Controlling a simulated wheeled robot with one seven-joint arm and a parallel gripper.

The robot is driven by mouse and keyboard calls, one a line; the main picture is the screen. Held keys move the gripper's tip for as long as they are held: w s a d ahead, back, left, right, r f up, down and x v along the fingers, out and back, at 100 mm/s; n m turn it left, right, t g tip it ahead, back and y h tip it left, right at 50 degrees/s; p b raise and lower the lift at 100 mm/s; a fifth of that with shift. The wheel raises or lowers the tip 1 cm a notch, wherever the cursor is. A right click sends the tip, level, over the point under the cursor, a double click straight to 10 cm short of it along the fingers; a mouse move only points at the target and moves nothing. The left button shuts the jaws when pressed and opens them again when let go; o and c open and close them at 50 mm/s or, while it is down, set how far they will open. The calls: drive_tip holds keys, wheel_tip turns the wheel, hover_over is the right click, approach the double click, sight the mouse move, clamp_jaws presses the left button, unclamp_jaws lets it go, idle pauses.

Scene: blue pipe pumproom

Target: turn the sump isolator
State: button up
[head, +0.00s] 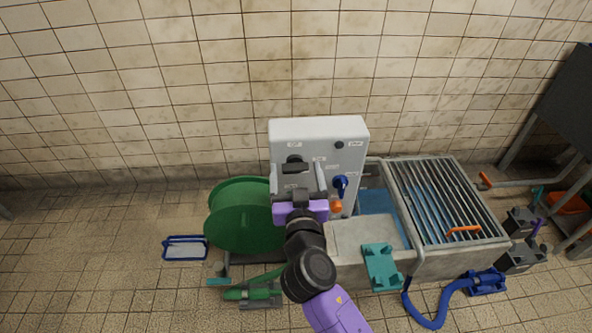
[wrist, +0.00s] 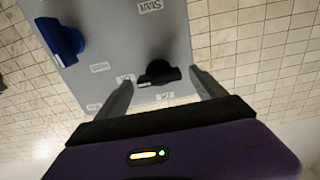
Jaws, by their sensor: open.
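A pale grey control box (head: 345,135) stands against the tiled wall and carries several small labels, mostly too small to read. A black rotary knob (head: 294,159) is on its upper left face, and it also shows in the wrist view (wrist: 159,74). A blue knob (head: 341,184) is at the right of the face and shows at the upper left of the wrist view (wrist: 62,41). I cannot tell from the labels which is the sump isolator. My gripper (head: 301,172) is open in front of the box. In the wrist view its fingers (wrist: 161,80) lie either side of the black knob, with nothing visibly gripped.
An orange knob (head: 336,206) is low on the box's face. A green reel (head: 238,216) stands left of it. A concrete sump with a metal grating (head: 440,195) is to the right. A blue hose (head: 430,322) and a teal bracket (head: 381,266) are in front.

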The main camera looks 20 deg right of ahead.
drive_tip(key=shift+w, duration=0.15)
drive_tip(key=c, duration=1.4)
drive_tip(key=shift+o, duration=0.2)
drive_tip(key=n, duration=0.4)
drive_tip(key=shift+n, duration=0.4)
drive_tip(key=n, duration=0.4)
drive_tip(key=shift+a+f+n, duration=0.1)
drive_tip(key=shift+n, duration=0.2)
drive_tip(key=n+p, duration=0.1)
drive_tip(key=n, duration=0.4)
drive_tip(key=shift+p, duration=0.35)
drive_tip(key=shift+a+f+n+p, duration=0.15)
drive_tip(key=shift+n+p, duration=0.35)
drive_tip(key=shift+n, duration=1.2)
drive_tip(key=shift+f, duration=0.1)
